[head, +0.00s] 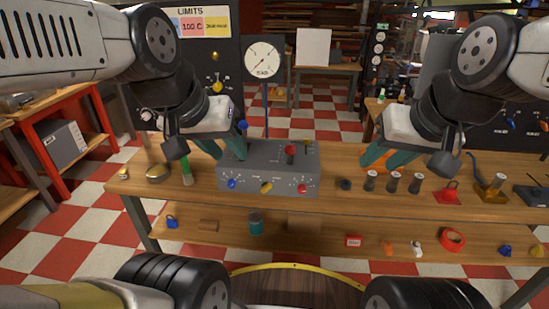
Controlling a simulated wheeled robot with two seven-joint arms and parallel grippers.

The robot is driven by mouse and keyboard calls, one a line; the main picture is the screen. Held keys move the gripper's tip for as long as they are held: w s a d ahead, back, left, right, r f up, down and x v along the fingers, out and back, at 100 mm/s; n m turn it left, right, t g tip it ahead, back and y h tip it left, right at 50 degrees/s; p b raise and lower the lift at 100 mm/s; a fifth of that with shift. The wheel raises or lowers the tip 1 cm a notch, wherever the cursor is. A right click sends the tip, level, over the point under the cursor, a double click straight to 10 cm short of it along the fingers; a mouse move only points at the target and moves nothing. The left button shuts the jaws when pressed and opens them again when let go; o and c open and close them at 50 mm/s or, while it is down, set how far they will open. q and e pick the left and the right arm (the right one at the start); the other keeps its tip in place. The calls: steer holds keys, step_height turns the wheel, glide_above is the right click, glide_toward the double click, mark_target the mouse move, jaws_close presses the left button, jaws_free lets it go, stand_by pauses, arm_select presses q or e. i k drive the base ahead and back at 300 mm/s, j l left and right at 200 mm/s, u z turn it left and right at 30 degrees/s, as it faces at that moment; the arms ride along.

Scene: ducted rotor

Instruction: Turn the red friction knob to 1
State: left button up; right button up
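A grey control box (267,168) stands on the wooden table. Its front has a blue knob (232,183) at left, a yellow knob (266,187) in the middle and a red knob (302,188) at right, with small pale markings too small to read. A red-topped lever (290,152) rises from the top of the box. My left gripper (230,154) has its teal fingers apart, over the box's left end, away from the red knob.
A round dial gauge (262,59) stands on a blue post behind the box. A green-based tube (187,172) stands left of the box. A lower shelf (330,238) holds small objects. The space before the box front is clear.

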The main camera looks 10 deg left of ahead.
mark_target(301, 188)
steer(key=k+j+z, duration=0.3)
steer(key=j, duration=0.25)
steer(key=k+j+z, duration=0.3)
steer(key=k+j, duration=0.15)
